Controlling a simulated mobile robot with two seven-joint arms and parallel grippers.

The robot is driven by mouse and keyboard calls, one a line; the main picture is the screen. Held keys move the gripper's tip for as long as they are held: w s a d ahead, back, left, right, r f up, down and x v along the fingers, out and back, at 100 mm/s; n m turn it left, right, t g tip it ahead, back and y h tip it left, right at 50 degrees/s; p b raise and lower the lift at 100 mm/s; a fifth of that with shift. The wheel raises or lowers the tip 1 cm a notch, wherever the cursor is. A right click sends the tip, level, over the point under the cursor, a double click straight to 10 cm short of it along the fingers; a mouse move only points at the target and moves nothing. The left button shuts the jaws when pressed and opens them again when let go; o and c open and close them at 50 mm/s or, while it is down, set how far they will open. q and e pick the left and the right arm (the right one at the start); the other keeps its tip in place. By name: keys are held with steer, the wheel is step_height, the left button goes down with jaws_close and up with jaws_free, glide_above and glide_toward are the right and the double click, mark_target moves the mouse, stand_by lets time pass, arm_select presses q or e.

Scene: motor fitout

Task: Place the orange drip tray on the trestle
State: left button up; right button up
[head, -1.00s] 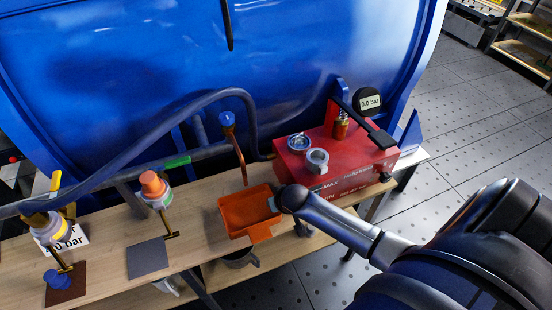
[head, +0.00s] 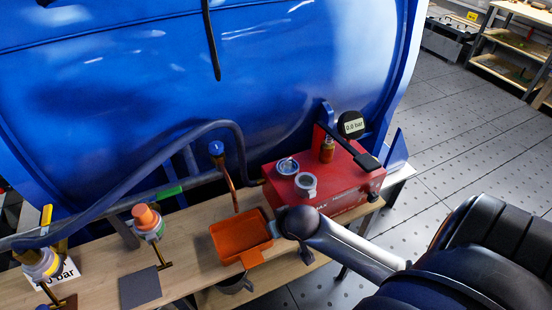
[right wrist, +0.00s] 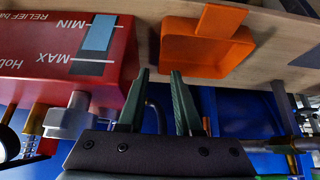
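The orange drip tray (head: 242,238) sits on the wooden trestle top (head: 198,226), with its tab toward the front edge, below the end of a copper pipe. In the right wrist view the tray (right wrist: 207,50) is beyond the fingertips and seen upside down. My right gripper (right wrist: 159,73) has its two green fingers apart with nothing between them. In the head view it is close to the tray's right side, and its fingers are mostly hidden by my wrist. I cannot tell whether a finger touches the tray. My left gripper is in neither view.
A red pump box (head: 325,180) with a gauge (head: 351,125) and lever stands right of the tray. The copper pipe (head: 231,187) hangs from the blue tank (head: 110,110). An orange-capped fitting (head: 147,220) and a grey pad (head: 139,288) are to the left. A grey hose runs behind.

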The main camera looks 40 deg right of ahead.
steer(key=s+a+f+n+t+y, duration=0.3)
steer(key=s+a+f, duration=0.4)
steer(key=s+a, duration=0.3)
steer(key=shift+s+a+n+y, duration=0.4)
steer(key=shift+a+n, duration=0.5)
steer(key=shift+a, duration=0.15)
steer(key=shift+o, duration=0.3)
